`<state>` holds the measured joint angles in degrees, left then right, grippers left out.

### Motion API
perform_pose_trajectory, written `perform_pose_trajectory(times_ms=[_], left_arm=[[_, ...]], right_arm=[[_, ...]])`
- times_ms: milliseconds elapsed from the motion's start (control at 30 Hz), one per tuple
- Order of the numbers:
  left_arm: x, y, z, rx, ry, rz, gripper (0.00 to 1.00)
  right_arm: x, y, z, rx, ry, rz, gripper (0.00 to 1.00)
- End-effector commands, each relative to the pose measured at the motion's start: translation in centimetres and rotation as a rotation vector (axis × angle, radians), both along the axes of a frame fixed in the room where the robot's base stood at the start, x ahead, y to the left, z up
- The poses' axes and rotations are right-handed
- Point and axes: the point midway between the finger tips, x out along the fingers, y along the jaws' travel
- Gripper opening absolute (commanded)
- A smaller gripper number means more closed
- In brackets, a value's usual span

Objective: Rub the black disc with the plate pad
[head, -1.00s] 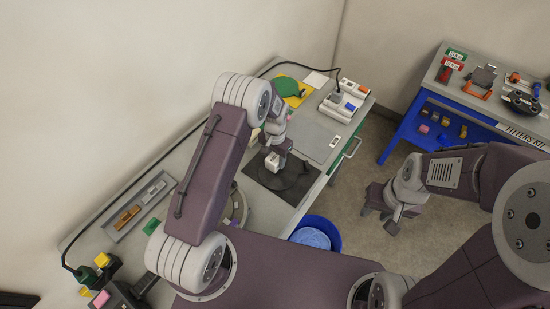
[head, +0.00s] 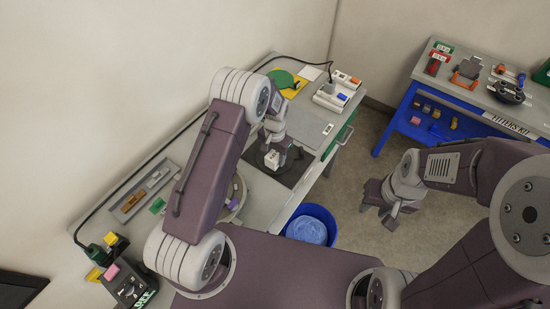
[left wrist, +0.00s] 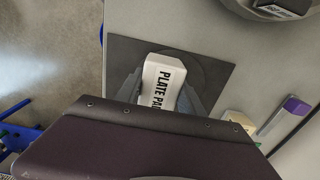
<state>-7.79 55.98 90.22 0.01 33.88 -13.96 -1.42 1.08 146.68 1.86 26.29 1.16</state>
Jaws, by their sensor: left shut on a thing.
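The plate pad (left wrist: 160,82) is a white block with black lettering, and it also shows in the head view (head: 271,159). My left gripper (head: 276,155) is shut on it, with a finger on each side in the left wrist view (left wrist: 163,88). The black disc (left wrist: 202,73) lies on a dark square mat (left wrist: 125,55). The pad is over the disc's side; I cannot tell whether it touches the disc. In the head view my left arm and gripper hide part of the disc. My right gripper (head: 380,209) hangs over the floor, empty.
A blue bin (head: 311,226) stands beside the bench's front edge. A green paddle (head: 281,78) and a white-grey device (head: 338,91) are at the bench's far end. A grey tray (head: 143,194) lies at the left. A blue cart (head: 425,116) with tools stands at the right.

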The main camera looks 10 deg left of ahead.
Motion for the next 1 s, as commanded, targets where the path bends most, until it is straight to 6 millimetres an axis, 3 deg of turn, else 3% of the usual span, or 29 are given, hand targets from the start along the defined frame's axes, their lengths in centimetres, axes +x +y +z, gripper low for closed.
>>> perform_pose_trajectory(times_ms=[500,1000], left_arm=[[0.0,-0.1,4.8,0.0,-0.001,0.003,0.07],[0.0,-0.1,4.9,0.0,-0.001,0.003,0.07]], right_arm=[[0.0,0.0,3.6,0.0,0.0,0.0,0.36],[0.0,0.0,3.6,0.0,0.0,0.0,0.36]])
